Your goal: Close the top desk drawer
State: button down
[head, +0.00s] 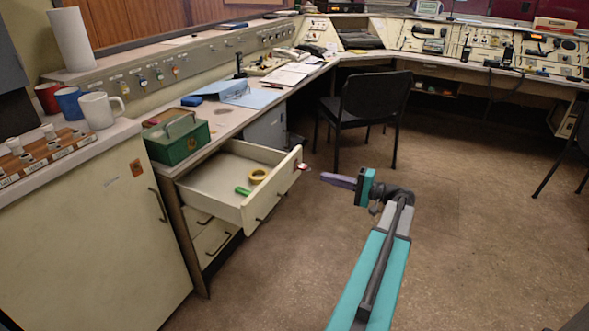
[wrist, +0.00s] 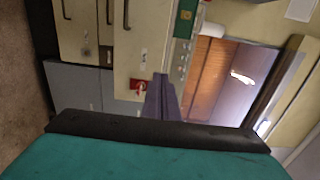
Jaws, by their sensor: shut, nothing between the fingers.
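The top desk drawer (head: 272,188) is pulled far out of the desk, and its cream front with a dark handle faces the room. Its front also shows in the wrist view (wrist: 137,55), turned on its side. A red tag or key (head: 301,167) is at the right end of the front; it also shows in the wrist view (wrist: 138,86). My gripper (head: 324,177) is shut and empty, with its purple-grey fingers pointing left toward that end of the drawer front. A small gap shows between them in the head view. The fingers also show in the wrist view (wrist: 160,85).
A yellow tape roll (head: 258,176) and a green item (head: 242,191) lie in the drawer. Shut drawers (head: 213,238) are below it. A green box (head: 178,138) stands on the desktop beside it. A black chair (head: 370,102) stands behind my gripper. The floor to the right is clear.

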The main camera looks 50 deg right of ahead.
aim_at(286, 165)
jog(key=shift+d, duration=0.15)
jog(key=b+x, duration=0.1)
jog(key=x, duration=1.2)
jog(key=shift+w+b, duration=0.2)
jog(key=shift+b, duration=0.1)
